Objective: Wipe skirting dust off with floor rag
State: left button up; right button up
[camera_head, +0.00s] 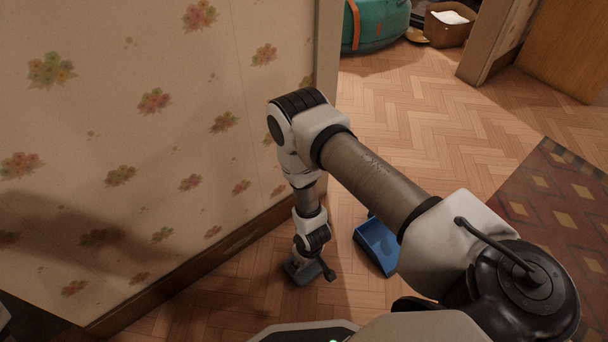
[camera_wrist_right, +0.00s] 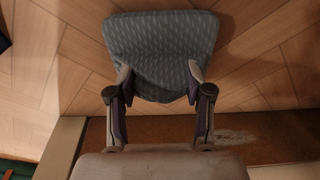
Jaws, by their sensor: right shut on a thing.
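My right gripper (camera_head: 312,256) reaches down to the floor close to the skirting (camera_head: 178,281). In the right wrist view, my right gripper (camera_wrist_right: 159,73) is shut on the floor rag (camera_wrist_right: 160,38), a blue-grey patterned cloth. The rag also shows in the head view (camera_head: 300,274), low over the floor; I cannot tell whether it touches. The brown skirting (camera_wrist_right: 150,129) runs across the lower part of the wrist view. A pale dusty patch (camera_wrist_right: 228,137) lies on it, apart from the rag. My left gripper is out of view.
A blue dustpan-like tray (camera_head: 378,245) lies on the floor right of my gripper, partly behind my arm. A patterned rug (camera_head: 560,205) lies at the right. A green bag (camera_head: 376,25) and a brown basket (camera_head: 446,30) stand at the back. Parquet between is clear.

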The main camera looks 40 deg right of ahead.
jog(key=shift+r+p, duration=2.55)
jog(key=shift+r, duration=0.6)
notch_tip(320, 180, up, 5)
jog(key=p, duration=0.4)
jog(key=shift+r+p, duration=0.1)
jog(key=shift+p, duration=0.25)
